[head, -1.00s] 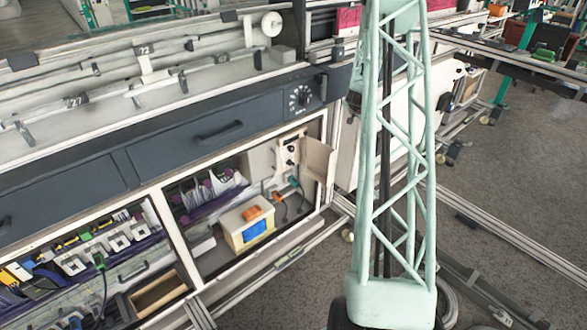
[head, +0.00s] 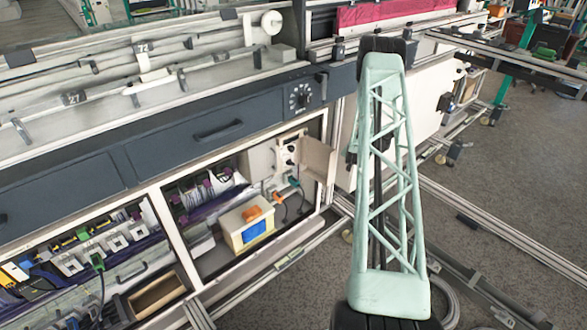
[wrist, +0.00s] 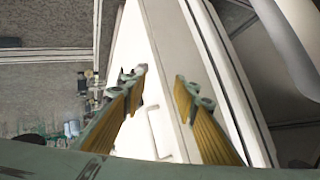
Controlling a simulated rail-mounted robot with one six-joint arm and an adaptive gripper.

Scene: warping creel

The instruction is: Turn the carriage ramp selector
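The ramp selector dial (head: 299,96), a dark round knob with white marks around it, sits on the dark front panel at the right end of the drawer row in the head view. It is clear of my arm there. I cannot make it out in the wrist view. My gripper (wrist: 161,92) shows in the wrist view with its two yellow-and-green fingers spread apart and nothing between them. A white panel with a pale handle lies beyond the fingers. In the head view the gripper is hidden behind my pale green lattice arm.
Below the dial an open cabinet holds a white box with a blue front (head: 247,224), and its small door (head: 318,163) stands open. A drawer handle (head: 218,131) sticks out left of the dial. Rails run along the floor at right.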

